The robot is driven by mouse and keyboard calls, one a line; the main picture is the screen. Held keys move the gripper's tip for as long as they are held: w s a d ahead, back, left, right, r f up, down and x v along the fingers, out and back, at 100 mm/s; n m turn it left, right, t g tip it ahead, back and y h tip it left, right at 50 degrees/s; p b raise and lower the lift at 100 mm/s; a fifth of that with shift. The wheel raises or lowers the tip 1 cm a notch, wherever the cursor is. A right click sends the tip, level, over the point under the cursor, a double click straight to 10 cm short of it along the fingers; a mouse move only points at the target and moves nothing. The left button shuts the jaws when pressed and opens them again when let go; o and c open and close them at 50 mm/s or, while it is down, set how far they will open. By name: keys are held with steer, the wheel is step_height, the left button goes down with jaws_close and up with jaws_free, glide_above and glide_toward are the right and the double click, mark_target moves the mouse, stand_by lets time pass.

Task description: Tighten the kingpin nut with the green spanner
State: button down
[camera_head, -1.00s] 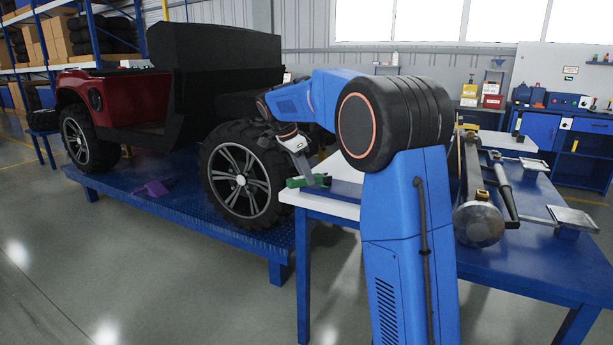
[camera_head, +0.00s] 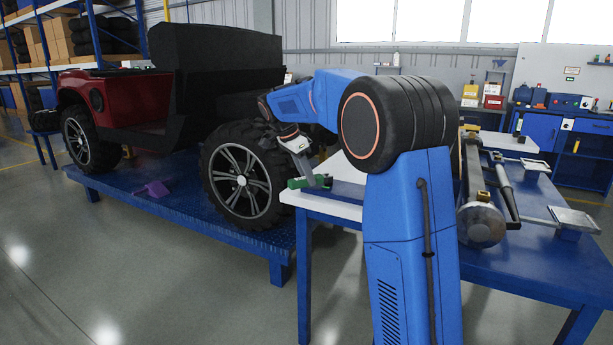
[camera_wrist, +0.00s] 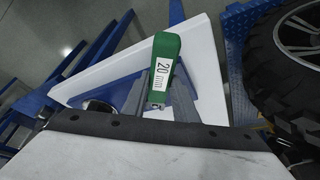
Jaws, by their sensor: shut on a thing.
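The green spanner (camera_wrist: 165,58) shows in the wrist view with a white "20 mm" label on its handle. My gripper (camera_wrist: 158,108) is shut on it, with a grey finger on either side. In the head view the green spanner (camera_head: 298,183) is at the left corner of the white-topped table, below my gripper (camera_head: 312,178). I cannot tell whether it touches the table top. The kingpin nut cannot be made out in either view.
The white-topped table (camera_head: 338,208) adjoins a blue bench (camera_head: 545,245) carrying a long metal axle part (camera_head: 482,222). A red vehicle with a black tyre (camera_head: 240,180) stands on a blue platform (camera_head: 185,205) to the left. A purple wedge (camera_head: 152,189) lies on the platform.

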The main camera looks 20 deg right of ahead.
mark_target(294, 180)
steer(key=shift+a, duration=0.2)
steer(key=shift+s+a, duration=0.15)
steer(key=shift+a, duration=2.15)
steer(key=shift+r, duration=0.1)
steer(key=shift+r, duration=2.45)
steer(key=s+d+n+t, duration=0.2)
steer(key=s+n, duration=0.4)
steer(key=shift+s+y, duration=0.3)
steer(key=shift+s, duration=0.05)
